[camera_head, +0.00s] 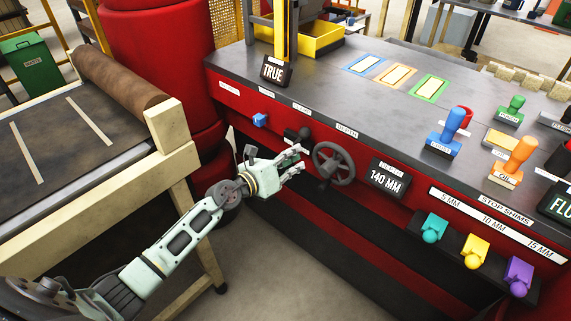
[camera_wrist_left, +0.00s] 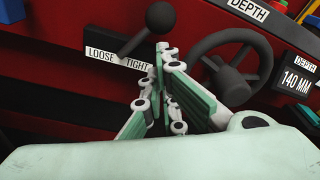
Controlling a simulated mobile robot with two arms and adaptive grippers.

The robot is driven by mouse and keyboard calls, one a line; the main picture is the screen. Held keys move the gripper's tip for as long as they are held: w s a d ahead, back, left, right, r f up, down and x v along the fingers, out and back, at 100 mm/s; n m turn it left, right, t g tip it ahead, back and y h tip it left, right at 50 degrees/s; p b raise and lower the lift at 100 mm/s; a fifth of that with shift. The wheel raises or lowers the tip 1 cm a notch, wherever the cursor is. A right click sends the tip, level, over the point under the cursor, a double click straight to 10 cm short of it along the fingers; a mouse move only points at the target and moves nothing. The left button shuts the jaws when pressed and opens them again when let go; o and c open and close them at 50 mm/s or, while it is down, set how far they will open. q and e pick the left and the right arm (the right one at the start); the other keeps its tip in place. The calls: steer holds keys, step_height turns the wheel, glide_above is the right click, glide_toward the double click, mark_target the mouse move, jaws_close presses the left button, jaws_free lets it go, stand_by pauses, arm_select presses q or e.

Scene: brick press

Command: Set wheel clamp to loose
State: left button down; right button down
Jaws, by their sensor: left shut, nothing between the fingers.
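The wheel clamp is a black lever with a round ball end (camera_wrist_left: 159,17) on the red front panel. It leans up and to the right, toward the TIGHT side of its white LOOSE / TIGHT label (camera_wrist_left: 118,60). In the head view the clamp (camera_head: 303,132) shows small, left of the handwheel (camera_head: 334,163). My left gripper (camera_head: 298,158) is just in front of the panel, below the lever and beside the wheel. In the left wrist view its shut, empty fingers (camera_wrist_left: 168,62) lie below the ball and overlap the label's right end. I cannot tell whether they touch the lever.
The dark handwheel (camera_wrist_left: 235,65) is close on the right, with a 140 MM depth display (camera_head: 387,180) beyond it. A blue knob (camera_head: 260,119) is on the panel to the left. Coloured stop shims (camera_head: 475,248) hang at the right. A conveyor (camera_head: 60,140) stands left.

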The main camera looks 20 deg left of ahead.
arm_select(q)
steer(key=x, duration=0.4)
steer(key=shift+b, duration=0.3)
steer(key=shift+r+n, duration=0.15)
steer(key=shift+n, duration=0.15)
